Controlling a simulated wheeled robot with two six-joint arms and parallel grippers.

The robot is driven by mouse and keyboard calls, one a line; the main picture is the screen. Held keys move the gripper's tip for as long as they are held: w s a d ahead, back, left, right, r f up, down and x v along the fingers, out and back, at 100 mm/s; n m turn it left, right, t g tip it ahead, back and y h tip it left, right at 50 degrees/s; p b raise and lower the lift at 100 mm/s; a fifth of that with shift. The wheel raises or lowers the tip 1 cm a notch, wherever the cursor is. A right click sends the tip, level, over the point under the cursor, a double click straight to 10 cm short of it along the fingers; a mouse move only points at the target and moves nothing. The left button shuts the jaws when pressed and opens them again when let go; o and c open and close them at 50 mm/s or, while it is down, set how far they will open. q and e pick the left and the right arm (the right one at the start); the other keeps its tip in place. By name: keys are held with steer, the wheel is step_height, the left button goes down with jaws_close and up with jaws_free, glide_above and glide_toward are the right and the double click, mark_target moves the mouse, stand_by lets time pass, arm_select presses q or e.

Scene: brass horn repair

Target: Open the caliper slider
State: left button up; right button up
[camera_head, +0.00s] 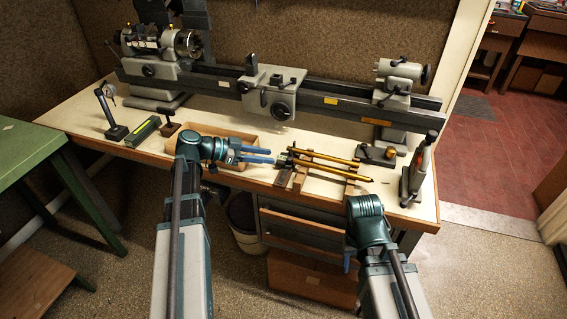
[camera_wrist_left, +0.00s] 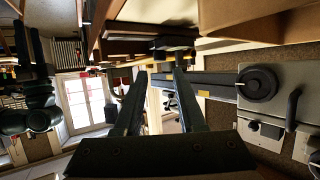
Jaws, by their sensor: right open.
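My left gripper (camera_head: 271,156) reaches over the bench from the left, its two blue fingers apart and pointing right. In the left wrist view its dark fingers (camera_wrist_left: 160,75) are spread, with nothing seen between them. A small dark metal item (camera_head: 285,170) lies just right of the fingertips, at the left end of the brass tubes; it may be the caliper, but its jaws and slider are too small to make out. My right gripper (camera_head: 347,262) hangs low in front of the bench, open and mostly hidden by its arm, away from the metal item.
Brass tubes (camera_head: 325,158) rest on wooden supports right of my left gripper. A shallow wooden tray (camera_head: 238,137) lies behind my left gripper. A lathe (camera_head: 325,98) spans the back of the bench. A dial stand (camera_head: 112,115) is at left, an upright grey tool (camera_head: 416,170) at right.

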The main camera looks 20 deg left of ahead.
mark_target(283, 163)
arm_select(q)
steer(key=b+x, duration=0.2)
steer(key=x, duration=0.4)
steer(key=shift+w+d+f, duration=0.2)
steer(key=shift+d, duration=0.1)
jaws_close()
stand_by(1.2)
